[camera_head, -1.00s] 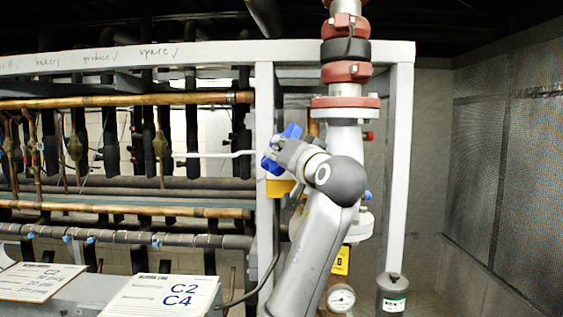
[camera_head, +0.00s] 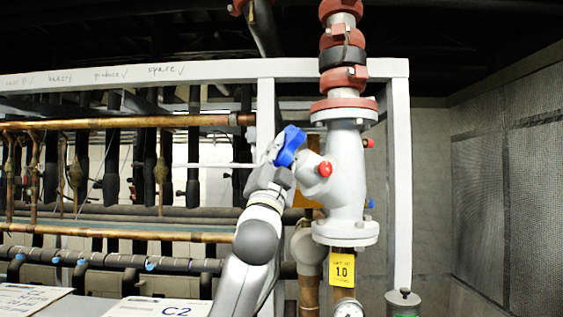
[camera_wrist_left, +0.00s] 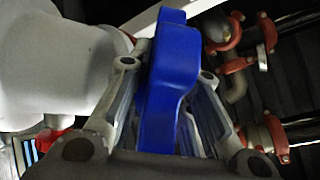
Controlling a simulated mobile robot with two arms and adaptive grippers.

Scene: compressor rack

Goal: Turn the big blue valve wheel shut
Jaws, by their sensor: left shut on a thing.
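The big blue valve wheel (camera_head: 289,146) is on the left side of the grey valve body (camera_head: 345,180), on a branch that slants up to the left. My left gripper (camera_head: 279,165) reaches it from below left and is shut on its rim. In the left wrist view the blue wheel (camera_wrist_left: 172,85) stands between the two fingers of my left gripper (camera_wrist_left: 165,100), and the grey valve body (camera_wrist_left: 55,65) fills the left side. The fingers and wrist hide part of the wheel and its stem. My right gripper is not in view.
Red caps (camera_head: 324,169) stick out near the wheel. A red-clamped pipe (camera_head: 343,50) rises above the valve. A yellow tag (camera_head: 342,269) and a gauge (camera_head: 348,309) hang below. Copper pipes (camera_head: 120,122) run at left.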

